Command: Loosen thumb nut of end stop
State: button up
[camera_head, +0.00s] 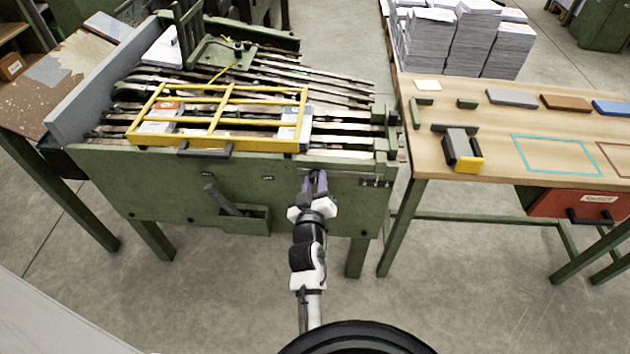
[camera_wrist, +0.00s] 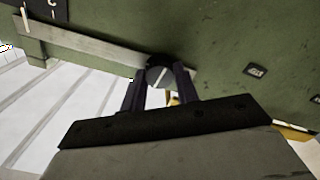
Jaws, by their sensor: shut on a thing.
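The thumb nut (camera_wrist: 160,74) is a dark round knob with a pale line on its face, on the green panel in the wrist view. My gripper (camera_wrist: 159,84) has its two dark fingers shut on opposite sides of it. In the head view my gripper (camera_head: 315,178) is at the front panel of the green machine (camera_head: 135,185), right of centre, and the nut is hidden behind the fingers. A flat metal bar (camera_wrist: 95,47) runs along the panel to the nut; I cannot tell whether it is part of the end stop.
A yellow barred guard (camera_head: 225,103) lies over the machine's rails. A grey lever (camera_head: 225,200) and a small green box (camera_head: 247,219) sit on the front panel, left of my gripper. A wooden bench (camera_head: 480,115) stands at the right. The floor in front is clear.

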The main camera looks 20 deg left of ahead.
jog(key=shift+r+n, duration=0.15)
jog(key=shift+n, duration=0.45)
jog(key=o, duration=1)
jog(key=shift+w, duration=0.1)
jog(key=shift+c, duration=0.2)
